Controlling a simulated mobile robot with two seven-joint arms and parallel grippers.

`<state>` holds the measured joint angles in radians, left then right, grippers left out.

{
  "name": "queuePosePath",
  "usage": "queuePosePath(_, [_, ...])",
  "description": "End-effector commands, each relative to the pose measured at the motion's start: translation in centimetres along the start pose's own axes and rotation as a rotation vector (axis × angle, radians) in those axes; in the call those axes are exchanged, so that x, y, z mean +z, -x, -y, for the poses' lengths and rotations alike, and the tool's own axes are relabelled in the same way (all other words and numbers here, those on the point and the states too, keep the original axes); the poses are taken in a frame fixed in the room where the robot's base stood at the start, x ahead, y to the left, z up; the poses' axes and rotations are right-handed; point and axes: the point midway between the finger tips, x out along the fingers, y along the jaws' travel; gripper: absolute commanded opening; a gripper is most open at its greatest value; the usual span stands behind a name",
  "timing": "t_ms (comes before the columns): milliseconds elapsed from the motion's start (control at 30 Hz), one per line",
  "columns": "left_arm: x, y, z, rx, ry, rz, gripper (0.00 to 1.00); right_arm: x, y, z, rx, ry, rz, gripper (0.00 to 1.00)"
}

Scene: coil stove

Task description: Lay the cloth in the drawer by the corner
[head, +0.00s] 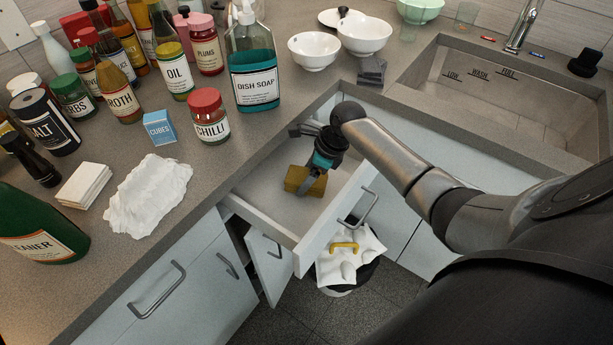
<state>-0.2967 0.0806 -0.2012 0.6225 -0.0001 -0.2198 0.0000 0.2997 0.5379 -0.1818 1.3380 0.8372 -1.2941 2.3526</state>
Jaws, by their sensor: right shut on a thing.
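The cloth (296,180) looks like a small folded, mustard-brown bundle. It is inside the open drawer (262,208), towards its front part. My right gripper (313,180) reaches down into the drawer from the right and is shut on the cloth. A dark finger crosses in front of the cloth and hides part of it. I cannot tell whether the cloth touches the drawer floor. The rest of the drawer floor that shows looks bare. My left gripper is not in view.
A crumpled white sheet (148,195) and a white stack (83,186) lie on the counter at left. Bottles and jars, including dish soap (254,75) and chilli (209,118), crowd behind. A cabinet door (268,262) stands ajar below the drawer, beside a bin (340,291).

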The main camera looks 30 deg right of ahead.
Motion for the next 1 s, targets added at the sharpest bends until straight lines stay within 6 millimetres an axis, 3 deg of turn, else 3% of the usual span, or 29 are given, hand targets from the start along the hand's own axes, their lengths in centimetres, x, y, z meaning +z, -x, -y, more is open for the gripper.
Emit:
queuePosePath(100, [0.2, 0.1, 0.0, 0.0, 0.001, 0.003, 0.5, -0.1, -0.2, 0.0, 0.0, -0.001, 0.0, 0.35])
queuePosePath(133, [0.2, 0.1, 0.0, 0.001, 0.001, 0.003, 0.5, -0.1, -0.2, 0.0, 0.0, -0.001, 0.0, 0.81])
queuePosePath(300, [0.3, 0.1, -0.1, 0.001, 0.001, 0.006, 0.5, -0.1, -0.2, 0.0, 0.0, -0.001, 0.0, 1.0])
queuePosePath(633, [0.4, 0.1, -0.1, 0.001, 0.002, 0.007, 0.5, 0.0, 0.2, 0.0, -0.001, 0.0, 0.0, 1.0])
queuePosePath(1000, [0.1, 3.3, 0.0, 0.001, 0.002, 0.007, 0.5, 0.1, 7.8, 0.1, -0.002, 0.0, 0.0, 1.0])
